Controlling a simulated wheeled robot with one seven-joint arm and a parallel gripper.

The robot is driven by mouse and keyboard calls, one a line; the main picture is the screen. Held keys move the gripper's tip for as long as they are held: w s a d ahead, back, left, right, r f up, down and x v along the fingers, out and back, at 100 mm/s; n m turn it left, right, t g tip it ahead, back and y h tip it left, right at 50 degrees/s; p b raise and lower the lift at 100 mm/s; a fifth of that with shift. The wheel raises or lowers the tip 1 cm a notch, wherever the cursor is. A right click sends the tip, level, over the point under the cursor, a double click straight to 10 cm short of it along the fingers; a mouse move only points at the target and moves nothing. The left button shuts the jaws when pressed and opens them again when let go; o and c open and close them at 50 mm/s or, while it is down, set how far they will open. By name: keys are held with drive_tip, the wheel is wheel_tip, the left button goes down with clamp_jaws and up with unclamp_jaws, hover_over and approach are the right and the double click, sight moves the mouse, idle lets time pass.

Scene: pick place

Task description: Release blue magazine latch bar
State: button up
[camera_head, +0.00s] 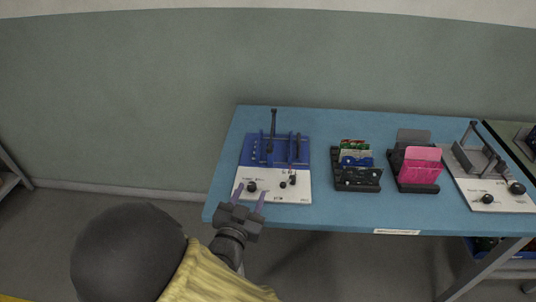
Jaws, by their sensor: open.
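A blue magazine fixture (258,158) with upright dark bars sits on a white base plate (290,196) at the left of the blue table. One tall dark bar (273,125) rises upright at its back. I cannot tell for sure which bar is the latch bar. Dark knobs stand on the white plate's front part. My gripper (249,193) is open, its two purplish fingers apart, at the plate's front left edge. It looks empty. Whether it touches the plate or hovers above it cannot be told.
The blue table (320,216) has free room in front. To the right stand a black holder with cards (357,178), a holder with a pink card (420,168), and a grey fixture (480,160) on another white plate. A wall (150,100) is behind.

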sight(269, 153)
drive_tip(key=x, duration=1.6)
drive_tip(key=shift+w+d+f+b, duration=0.1)
drive_tip(key=shift+w+d+b, duration=0.05)
drive_tip(key=shift+w+b, duration=0.2)
clamp_jaws()
